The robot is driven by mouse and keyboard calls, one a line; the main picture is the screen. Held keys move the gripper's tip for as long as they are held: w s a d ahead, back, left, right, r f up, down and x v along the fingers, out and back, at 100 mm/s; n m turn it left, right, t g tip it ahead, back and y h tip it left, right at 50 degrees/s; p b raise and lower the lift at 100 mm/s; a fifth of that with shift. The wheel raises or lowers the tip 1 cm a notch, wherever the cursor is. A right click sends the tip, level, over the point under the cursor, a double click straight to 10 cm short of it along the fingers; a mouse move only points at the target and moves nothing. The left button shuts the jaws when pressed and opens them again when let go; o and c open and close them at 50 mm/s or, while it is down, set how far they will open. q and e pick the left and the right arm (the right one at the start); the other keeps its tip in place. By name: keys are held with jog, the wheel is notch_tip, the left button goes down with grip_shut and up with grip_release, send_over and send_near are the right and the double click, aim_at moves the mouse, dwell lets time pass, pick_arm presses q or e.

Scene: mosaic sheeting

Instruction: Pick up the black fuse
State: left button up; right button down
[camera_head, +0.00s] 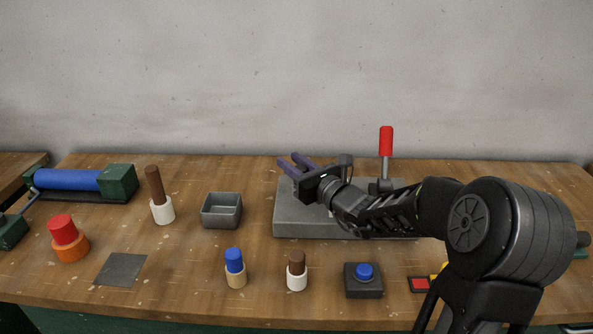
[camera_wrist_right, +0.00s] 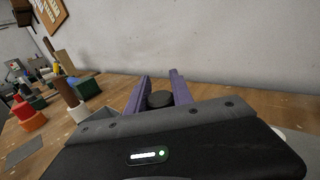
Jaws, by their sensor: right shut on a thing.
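My right gripper (camera_head: 286,161) reaches in from the right over the far left part of the grey base of the lever device. Its purple fingers point away toward the wall. In the right wrist view, the gripper (camera_wrist_right: 160,82) has a dark round piece, the black fuse (camera_wrist_right: 159,99), between its two fingers, and is shut on it. In the head view I cannot make out the fuse. My left gripper is not in view.
The grey base (camera_head: 290,222) carries a red-handled lever (camera_head: 386,142). A grey open box (camera_head: 221,211) stands left of it. A blue roller with green ends (camera_head: 68,180), several two-coloured pegs, a grey plate (camera_head: 121,269) and a blue button box (camera_head: 364,283) are spread on the wooden bench.

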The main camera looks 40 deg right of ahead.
notch_tip(320, 180, up, 10)
jog(key=shift+p, duration=0.3)
dwell(0.7)
